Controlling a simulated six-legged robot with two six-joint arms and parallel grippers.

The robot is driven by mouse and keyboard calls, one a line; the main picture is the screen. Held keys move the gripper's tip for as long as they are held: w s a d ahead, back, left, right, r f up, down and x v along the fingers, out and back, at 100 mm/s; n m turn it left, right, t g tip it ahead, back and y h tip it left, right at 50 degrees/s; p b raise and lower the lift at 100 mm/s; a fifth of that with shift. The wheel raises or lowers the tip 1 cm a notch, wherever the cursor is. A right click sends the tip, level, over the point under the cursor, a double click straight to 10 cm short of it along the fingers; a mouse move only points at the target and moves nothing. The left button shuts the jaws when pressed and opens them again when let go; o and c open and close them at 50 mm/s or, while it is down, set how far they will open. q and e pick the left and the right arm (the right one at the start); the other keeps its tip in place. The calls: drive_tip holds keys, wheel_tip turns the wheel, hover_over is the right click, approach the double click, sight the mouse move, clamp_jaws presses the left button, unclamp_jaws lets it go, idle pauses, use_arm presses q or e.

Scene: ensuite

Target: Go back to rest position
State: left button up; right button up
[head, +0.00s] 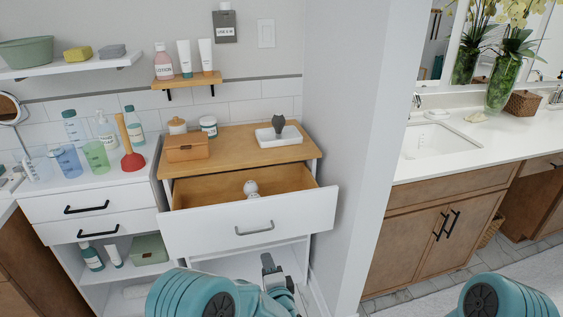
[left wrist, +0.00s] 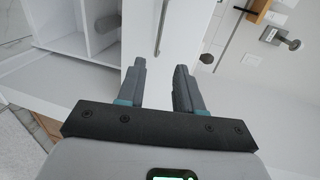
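My left gripper (head: 272,268) is low in front of the open drawer in the head view, below its handle. In the left wrist view its two grey fingers (left wrist: 160,70) stand apart with nothing between them, and the white drawer front (left wrist: 162,70) lies beyond them. The white drawer (head: 230,228) is pulled out under the wooden top, and a small whitish rounded object (head: 250,188) is inside it. Only a teal link of my right arm shows at the bottom right of the head view; the right gripper is out of view.
A white tray (head: 279,136) with a dark object and a brown box (head: 187,148) stand on the wooden top (head: 235,140). Cups, bottles and a plunger (head: 130,150) crowd the left counter. A grey wall (head: 345,150) edge rises right of the drawer, before the sink cabinet (head: 430,230).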

use_arm(q)
drive_tip(key=a+f+n+g+y+p, duration=0.1)
drive_tip(key=a+f+g+y, duration=0.15)
drive_tip(key=a, duration=0.95)
drive_tip(key=s+a+f+n+g+h, duration=0.2)
drive_tip(key=s+a+f+h, duration=0.2)
drive_tip(key=s+f, duration=0.4)
drive_tip(key=s+d+f+n+g+h, duration=0.1)
drive_tip(key=s+d+n+g+h, duration=0.1)
drive_tip(key=s, duration=0.6)
drive_tip(key=s+d+f+n+g+h, duration=0.2)
drive_tip(key=s+d+n+g, duration=0.2)
drive_tip(key=s+n, duration=0.3)
drive_tip(key=s+d+f+n+g+h+p, duration=0.1)
drive_tip(key=s+d+f+n+g+h, duration=0.1)
drive_tip(key=s, duration=0.8)
drive_tip(key=d+n+g+h, duration=0.1)
drive_tip(key=n+g, duration=0.1)
drive_tip(key=shift+d+f+n, duration=0.15)
drive_tip(key=shift+f+n, duration=0.05)
drive_tip(key=shift+n, duration=0.1)
drive_tip(key=shift+w, duration=0.1)
